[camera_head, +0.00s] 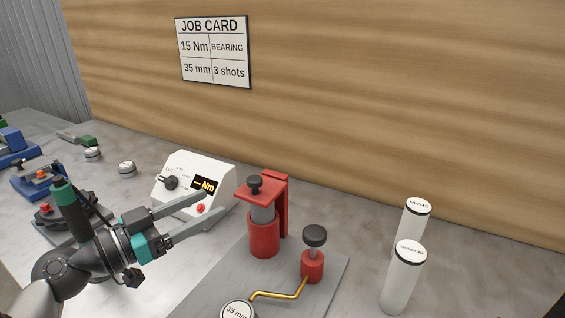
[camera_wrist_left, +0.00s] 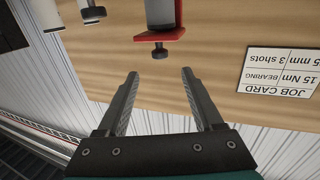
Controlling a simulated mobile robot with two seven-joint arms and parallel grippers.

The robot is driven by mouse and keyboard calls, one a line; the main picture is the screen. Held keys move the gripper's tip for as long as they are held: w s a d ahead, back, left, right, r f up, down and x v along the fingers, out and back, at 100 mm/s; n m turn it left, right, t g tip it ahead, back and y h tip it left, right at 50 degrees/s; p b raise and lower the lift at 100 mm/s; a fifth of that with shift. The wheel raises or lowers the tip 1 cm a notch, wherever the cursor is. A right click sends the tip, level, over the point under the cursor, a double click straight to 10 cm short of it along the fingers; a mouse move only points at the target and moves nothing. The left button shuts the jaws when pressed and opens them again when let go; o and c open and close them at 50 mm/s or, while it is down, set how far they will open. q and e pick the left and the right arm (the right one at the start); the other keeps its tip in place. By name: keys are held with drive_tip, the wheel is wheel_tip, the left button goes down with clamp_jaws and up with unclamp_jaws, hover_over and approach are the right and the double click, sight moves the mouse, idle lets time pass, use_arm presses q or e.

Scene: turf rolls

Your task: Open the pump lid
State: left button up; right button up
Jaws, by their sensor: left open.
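The red pump (camera_head: 264,236) stands on a grey plate, with a grey cylinder (camera_head: 262,214) showing between its red body and a red top plate (camera_head: 258,196). A black knob (camera_head: 255,183) sits on top of that plate. The plate also shows upside down in the left wrist view (camera_wrist_left: 146,37), with its black knob (camera_wrist_left: 160,51) just beyond my fingertips and between their lines. My left gripper (camera_head: 212,204) is open and empty, left of the pump and pointing towards it, apart from it. My right gripper is not in view.
A white torque box (camera_head: 222,177) stands behind the left gripper. Two white cartridges (camera_head: 402,280) stand farther right. A job card (camera_head: 213,52) hangs behind.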

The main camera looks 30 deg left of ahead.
sight(261, 177)
use_arm(q)
drive_tip(key=p+x, duration=0.5)
drive_tip(key=x, duration=0.8)
drive_tip(key=shift+w+d+r, duration=0.1)
drive_tip(key=shift+w, duration=0.05)
drive_tip(key=shift+x, duration=0.85)
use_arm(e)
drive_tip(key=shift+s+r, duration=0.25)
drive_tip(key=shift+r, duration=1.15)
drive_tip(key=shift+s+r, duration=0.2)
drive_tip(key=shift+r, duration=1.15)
use_arm(q)
clamp_jaws()
